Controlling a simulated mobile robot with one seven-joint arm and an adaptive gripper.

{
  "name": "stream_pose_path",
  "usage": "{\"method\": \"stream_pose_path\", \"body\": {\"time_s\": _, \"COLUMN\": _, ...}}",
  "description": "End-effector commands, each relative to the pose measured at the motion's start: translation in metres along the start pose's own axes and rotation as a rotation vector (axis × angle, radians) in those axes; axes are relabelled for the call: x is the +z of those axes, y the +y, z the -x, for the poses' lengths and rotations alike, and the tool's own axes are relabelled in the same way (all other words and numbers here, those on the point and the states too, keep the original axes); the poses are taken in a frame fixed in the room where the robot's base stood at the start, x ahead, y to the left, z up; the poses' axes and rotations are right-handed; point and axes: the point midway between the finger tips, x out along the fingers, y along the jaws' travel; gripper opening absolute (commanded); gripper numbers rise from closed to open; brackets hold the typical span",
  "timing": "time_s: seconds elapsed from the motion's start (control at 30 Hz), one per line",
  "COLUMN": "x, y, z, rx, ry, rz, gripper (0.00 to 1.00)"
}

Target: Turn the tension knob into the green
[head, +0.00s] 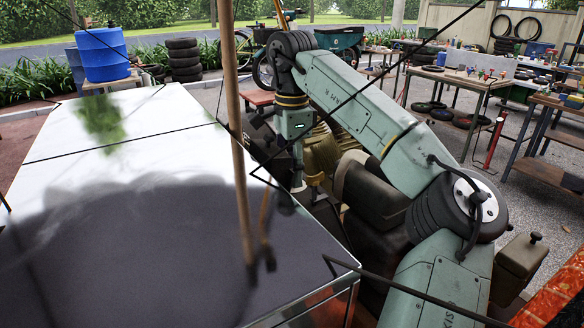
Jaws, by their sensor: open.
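My arm reaches over the compressor cart, and its wrist points down. My gripper (304,190), dark and small at the end of the wrist, is open; its fingertips are hard to make out against the dark machinery. A gold ribbed machine part (322,158) is just right of the gripper, with dark brown housings (370,190) beside it. I cannot tell whether the gripper touches any of these. I cannot make out the tension knob or a green zone; my arm and the dark parts cover much of the cart.
A large glossy panel (110,150) fills the left. A wooden pole (232,110) stands before it. A brown box with a black knob (535,237) is at lower right. Blue barrel (103,52), tyres (183,58) and workbenches (465,76) stand behind. Paving between benches is partly open.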

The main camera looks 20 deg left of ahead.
Motion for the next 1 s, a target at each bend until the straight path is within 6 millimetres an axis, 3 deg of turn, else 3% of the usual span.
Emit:
{"method": "stream_pose_path", "body": {"time_s": 0.27, "x": 0.000, "y": 0.000, "z": 0.008, "rx": -0.001, "ry": 0.001, "rz": -0.001, "gripper": 0.46}}
{"method": "stream_pose_path", "body": {"time_s": 0.7, "x": 0.000, "y": 0.000, "z": 0.069, "rx": 0.000, "ry": 0.002, "rz": -0.001, "gripper": 0.46}}
{"method": "stream_pose_path", "body": {"time_s": 1.0, "x": 0.000, "y": 0.000, "z": 0.075, "rx": 0.000, "ry": -0.001, "rz": 0.000, "gripper": 0.46}}
